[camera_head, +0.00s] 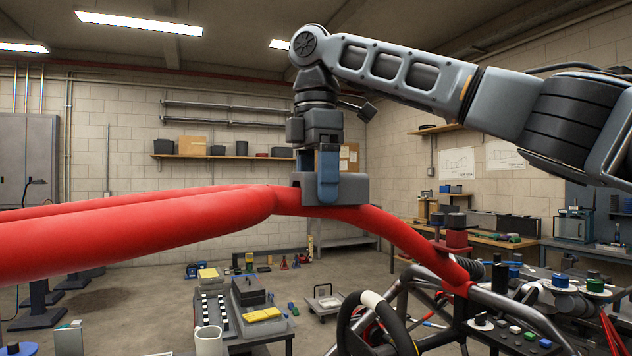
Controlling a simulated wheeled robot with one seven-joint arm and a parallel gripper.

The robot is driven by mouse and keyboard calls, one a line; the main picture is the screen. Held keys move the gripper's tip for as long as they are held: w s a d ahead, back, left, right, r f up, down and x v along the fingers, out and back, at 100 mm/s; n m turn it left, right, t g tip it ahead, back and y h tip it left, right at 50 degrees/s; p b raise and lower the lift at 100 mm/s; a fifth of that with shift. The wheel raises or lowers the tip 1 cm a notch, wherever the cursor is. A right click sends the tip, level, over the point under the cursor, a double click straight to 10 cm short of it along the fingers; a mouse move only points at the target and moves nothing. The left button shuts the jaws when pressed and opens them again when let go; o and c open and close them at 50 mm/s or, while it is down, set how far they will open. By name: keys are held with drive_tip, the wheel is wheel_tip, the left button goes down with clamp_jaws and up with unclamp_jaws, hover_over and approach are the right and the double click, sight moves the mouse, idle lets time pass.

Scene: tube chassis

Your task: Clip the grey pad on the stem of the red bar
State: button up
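The red bar (150,225) crosses the left half of the view as two thick tubes. They join near the middle, and a single stem (405,238) slopes down to the right to the chassis. The grey pad (352,190) sits at the top of the stem, just right of the joint, and its underside appears to touch the red tube. My gripper (328,188) points straight down over the pad, with one blue-grey finger across the pad's near face. Whether the pad's underside wraps the tube cannot be seen.
A tube chassis with a black steering wheel (378,325) and a panel of knobs (545,315) stands at the lower right. A low table with blocks (255,318) stands below the bar. Workbenches line the right wall. The air around the pad is clear.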

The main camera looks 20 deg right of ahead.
drive_tip(key=o, duration=0.3)
drive_tip(key=shift+o, duration=0.2)
drive_tip(key=shift+r+p, duration=0.7)
drive_tip(key=shift+r, duration=3.15)
